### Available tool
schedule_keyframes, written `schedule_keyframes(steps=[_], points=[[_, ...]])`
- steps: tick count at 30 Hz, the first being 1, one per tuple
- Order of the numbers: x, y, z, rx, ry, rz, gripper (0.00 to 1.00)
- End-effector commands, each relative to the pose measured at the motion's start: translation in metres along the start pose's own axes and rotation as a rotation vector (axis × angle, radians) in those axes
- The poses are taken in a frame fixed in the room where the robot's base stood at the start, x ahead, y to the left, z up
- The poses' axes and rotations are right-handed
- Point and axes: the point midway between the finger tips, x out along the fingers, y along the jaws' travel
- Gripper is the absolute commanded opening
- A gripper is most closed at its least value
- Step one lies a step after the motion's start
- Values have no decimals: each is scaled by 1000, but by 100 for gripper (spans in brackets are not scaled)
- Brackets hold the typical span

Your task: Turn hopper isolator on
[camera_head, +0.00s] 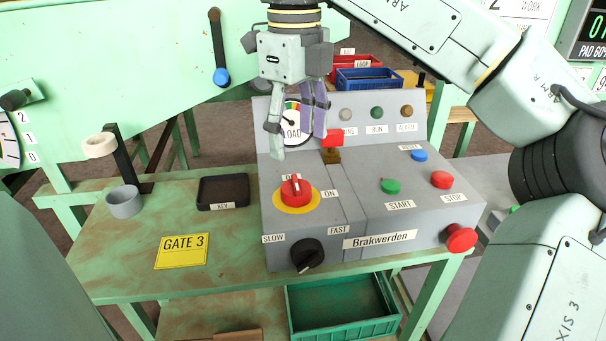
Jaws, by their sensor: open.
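The red rotary isolator knob (296,188) sits on a yellow round plate (284,205) on the sloped face of the grey control box (350,225). An "ON" label (330,193) is to its right, and a label above it is partly hidden by the knob. No label reading "hopper" can be made out. My gripper (292,148) is open and empty, pointing down above and behind the knob, in front of the load gauge (291,112). Its fingers appear apart from the knob, and one hides part of the gauge.
A red block-shaped control (333,138) is close right of my gripper. Green start (390,186), red stop (442,180) and blue (419,155) buttons, a red side mushroom button (460,238) and a black speed knob (306,254) surround the area. A black key tray (223,191) is left.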

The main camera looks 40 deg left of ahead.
Motion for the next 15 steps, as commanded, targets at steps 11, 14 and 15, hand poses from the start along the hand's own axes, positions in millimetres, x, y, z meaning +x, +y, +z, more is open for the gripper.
schedule_keyframes(steps=[11, 14, 15], points=[[68, 1, 0, -3, -2, 3, 62], [79, 1, 0, -1, -1, 3, 62], [83, 1, 0, -1, -1, 2, 62]])
